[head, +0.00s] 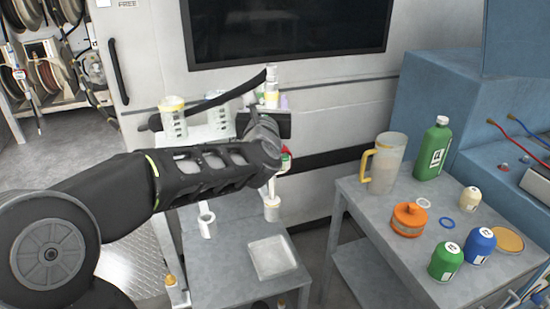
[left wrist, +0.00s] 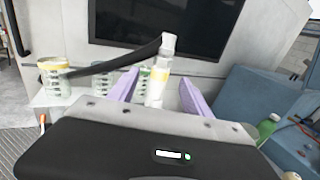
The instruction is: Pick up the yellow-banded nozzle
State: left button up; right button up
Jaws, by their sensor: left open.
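The yellow-banded nozzle (left wrist: 158,85) is a pale upright piece with a white top, seen in the left wrist view between my two purple fingers. Its white top and yellow part also show in the head view (head: 271,84), just beyond my left gripper (head: 273,104). My left gripper (left wrist: 161,82) is open, with one finger on each side of the nozzle and visible gaps. The nozzle's lower end is hidden behind the gripper body. My right gripper is not in view.
A clear yellow-topped container (head: 172,118) stands left of the gripper. A small grey table (head: 225,285) holds a pale square tray (head: 272,257).

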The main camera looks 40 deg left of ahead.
aim_at(271, 92)
pick_arm(q)
jog(key=shift+p+x, duration=0.35)
jog(key=shift+x, duration=1.05)
jog(key=shift+w, duration=0.25)
jog(key=p+x, duration=0.2)
jog(key=x, duration=0.2)
jog(key=shift+w+a+f+p, duration=0.1)
jog(key=shift+w+a+p, duration=0.05)
jog(key=shift+w+p, duration=0.15)
grip_shut()
